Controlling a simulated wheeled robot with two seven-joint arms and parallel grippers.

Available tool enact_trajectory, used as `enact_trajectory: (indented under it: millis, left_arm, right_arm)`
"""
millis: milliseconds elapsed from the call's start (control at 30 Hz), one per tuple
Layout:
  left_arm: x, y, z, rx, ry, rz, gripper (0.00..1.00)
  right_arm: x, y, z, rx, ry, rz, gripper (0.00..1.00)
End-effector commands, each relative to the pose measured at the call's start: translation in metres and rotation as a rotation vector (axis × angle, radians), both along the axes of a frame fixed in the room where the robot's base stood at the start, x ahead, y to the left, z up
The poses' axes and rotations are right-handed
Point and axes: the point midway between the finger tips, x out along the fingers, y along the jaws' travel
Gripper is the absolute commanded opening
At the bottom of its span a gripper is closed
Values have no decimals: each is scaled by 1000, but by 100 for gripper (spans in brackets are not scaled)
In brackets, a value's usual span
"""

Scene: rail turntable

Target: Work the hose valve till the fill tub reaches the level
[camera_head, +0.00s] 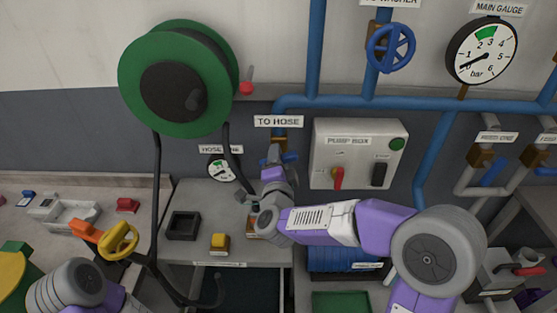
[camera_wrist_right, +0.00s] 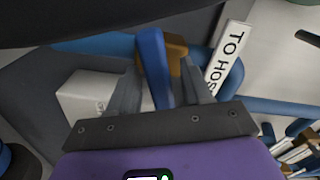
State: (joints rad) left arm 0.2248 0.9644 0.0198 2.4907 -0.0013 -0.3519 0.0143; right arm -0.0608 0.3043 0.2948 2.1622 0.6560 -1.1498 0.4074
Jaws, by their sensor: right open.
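The hose valve is a brass body with a blue lever under the TO HOSE label. In the right wrist view, the blue lever (camera_wrist_right: 153,65) stands between my right gripper's fingers (camera_wrist_right: 160,88), with the brass body (camera_wrist_right: 176,52) just behind. The jaws are open around the lever; I cannot tell whether a finger touches it. In the head view, my right gripper (camera_head: 274,160) covers most of the valve. A dark hose (camera_head: 157,180) hangs from the green reel. The dark recess below the bench (camera_head: 245,287) may hold the fill tub; its level cannot be read.
The green hose reel (camera_head: 222,55) hangs upper left. The pump box (camera_head: 325,150) with its red switch is right of my right gripper. A small gauge (camera_head: 222,168) is behind the hose. A black tray (camera_head: 183,226) and yellow block (camera_head: 220,244) sit on the bench.

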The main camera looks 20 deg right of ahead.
Motion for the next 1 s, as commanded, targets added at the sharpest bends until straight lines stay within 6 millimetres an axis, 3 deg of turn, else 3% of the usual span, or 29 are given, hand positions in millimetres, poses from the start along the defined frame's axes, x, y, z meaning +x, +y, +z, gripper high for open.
enact_trajectory:
  millis: [167,533,1000]
  left_arm:
    - [0,0,0,0,0,0,49]
    - [0,0,-1,0,0,0,49]
    - [0,0,-1,0,0,0,49]
  right_arm:
    - [-12,4,1,0,-1,3,49]
    - [-66,20,1,0,-1,3,49]
    - [-73,21,0,0,0,0,49]
